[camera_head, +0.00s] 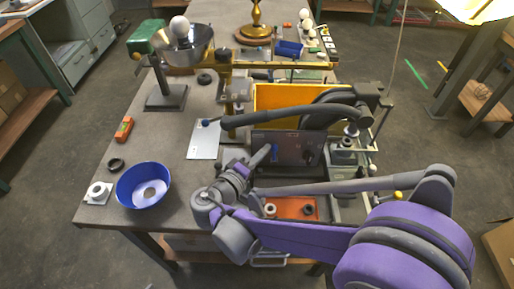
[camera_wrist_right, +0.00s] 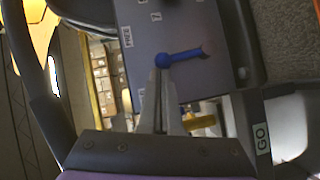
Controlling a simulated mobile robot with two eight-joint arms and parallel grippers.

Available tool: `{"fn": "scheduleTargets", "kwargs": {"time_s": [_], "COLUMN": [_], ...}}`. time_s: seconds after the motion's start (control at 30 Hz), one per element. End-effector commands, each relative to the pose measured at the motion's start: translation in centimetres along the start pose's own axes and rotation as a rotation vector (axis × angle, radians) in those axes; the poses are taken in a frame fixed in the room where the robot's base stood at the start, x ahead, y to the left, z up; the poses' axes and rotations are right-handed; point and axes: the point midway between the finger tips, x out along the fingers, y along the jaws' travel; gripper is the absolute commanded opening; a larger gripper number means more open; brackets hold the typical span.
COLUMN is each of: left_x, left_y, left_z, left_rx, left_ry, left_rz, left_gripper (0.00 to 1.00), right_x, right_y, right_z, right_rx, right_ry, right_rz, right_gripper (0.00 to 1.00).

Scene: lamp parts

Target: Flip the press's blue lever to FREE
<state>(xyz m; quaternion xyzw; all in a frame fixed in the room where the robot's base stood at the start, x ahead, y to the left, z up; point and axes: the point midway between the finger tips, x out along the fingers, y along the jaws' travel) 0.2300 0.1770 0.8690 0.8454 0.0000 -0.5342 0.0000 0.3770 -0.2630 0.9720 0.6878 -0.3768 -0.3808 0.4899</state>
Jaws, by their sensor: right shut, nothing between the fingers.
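The blue lever (camera_wrist_right: 185,55) is on a dark grey panel (camera_wrist_right: 200,22) of the press. In the right wrist view its round end is at the left and its arm points right, away from the FREE label (camera_wrist_right: 127,37). The lever also shows in the head view (camera_head: 275,152), on the press panel (camera_head: 297,146). My right gripper (camera_wrist_right: 160,76) is shut and empty. Its fingertips are just below the lever's round end; I cannot tell whether they touch. It also shows in the head view (camera_head: 265,157), left of the lever. My left gripper is not in view.
A long dark handle (camera_head: 290,115) spans above the panel. An orange-red tray (camera_head: 290,208) with small round parts lies in front of the press. A blue bowl (camera_head: 143,186) and a white sheet (camera_head: 204,140) are on the table to the left. A GO label (camera_wrist_right: 262,138) is at lower right.

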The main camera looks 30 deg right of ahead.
Motion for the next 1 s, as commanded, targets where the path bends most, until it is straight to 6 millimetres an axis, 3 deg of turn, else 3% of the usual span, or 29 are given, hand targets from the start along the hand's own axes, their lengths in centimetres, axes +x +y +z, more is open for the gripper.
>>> {"fn": "scheduleTargets", "kwargs": {"time_s": [0.03,0.4,1.0], "left_x": [-0.9,-3.9,-5.4], "left_y": [0.0,0.0,0.0], "left_z": [-0.7,-3.0,-4.4], "left_rx": [0.000,0.000,0.000], "left_ry": [0.004,0.021,0.032], "left_rz": [0.000,0.000,0.000], "left_gripper": [1.00,1.00,1.00], "right_x": [0.2,1.4,2.3], "right_y": [0.9,2.0,2.0], "right_z": [0.2,2.0,3.4], "right_rx": [0.038,0.296,0.456], "right_ry": [-0.002,-0.001,0.000], "right_rz": [-0.023,-0.196,-0.307], "right_gripper": [0.00,0.00,0.00]}}
